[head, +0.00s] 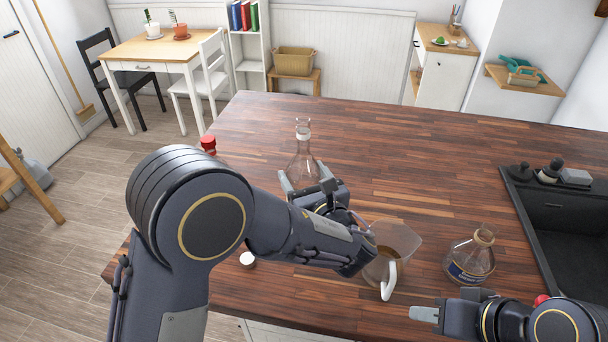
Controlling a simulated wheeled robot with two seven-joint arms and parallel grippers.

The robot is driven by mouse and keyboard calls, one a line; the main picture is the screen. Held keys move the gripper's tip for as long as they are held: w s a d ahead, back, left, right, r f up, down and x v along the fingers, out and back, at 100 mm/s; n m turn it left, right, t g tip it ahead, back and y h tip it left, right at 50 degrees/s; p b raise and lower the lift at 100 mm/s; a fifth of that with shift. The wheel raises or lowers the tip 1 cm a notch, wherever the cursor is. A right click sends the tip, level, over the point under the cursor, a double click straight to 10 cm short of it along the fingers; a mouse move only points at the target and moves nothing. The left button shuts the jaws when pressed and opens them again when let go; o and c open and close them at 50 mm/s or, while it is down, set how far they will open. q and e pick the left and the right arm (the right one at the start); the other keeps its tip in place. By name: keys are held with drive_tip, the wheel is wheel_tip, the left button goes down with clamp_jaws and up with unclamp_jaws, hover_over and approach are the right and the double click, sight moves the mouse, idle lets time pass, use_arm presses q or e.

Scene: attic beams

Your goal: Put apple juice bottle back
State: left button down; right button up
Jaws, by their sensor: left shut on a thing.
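A clear glass bottle (303,152) with a narrow neck and wide body stands upright on the wooden counter. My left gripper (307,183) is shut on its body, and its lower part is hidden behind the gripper. A second round glass bottle (470,259) with a dark label and some brownish liquid stands at the right of the counter. I cannot tell which is the apple juice bottle. My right gripper (432,305) is low at the front right, near the labelled bottle and apart from it. Its finger opening is unclear.
A clear jug (398,238) with a white handle and brownish contents stands beside my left forearm. A white cap (247,259) lies near the front edge. A red-topped item (208,144) is partly hidden at the left. A black sink (570,220) is at right. The back counter (400,130) is clear.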

use_arm(q)
drive_tip(key=c, duration=0.6)
unclamp_jaws()
drive_tip(key=shift+f, duration=0.2)
drive_tip(key=shift+c, duration=0.2)
drive_tip(key=o, duration=0.4)
drive_tip(key=shift+o, duration=0.2)
drive_tip(key=shift+r, duration=0.1)
drive_tip(key=shift+r, duration=0.2)
drive_tip(key=shift+s+d+f, duration=0.1)
drive_tip(key=shift+s+d, duration=0.1)
drive_tip(key=shift+s, duration=0.15)
drive_tip(key=b+v, duration=0.2)
drive_tip(key=v, duration=0.9)
drive_tip(key=shift+s, duration=0.15)
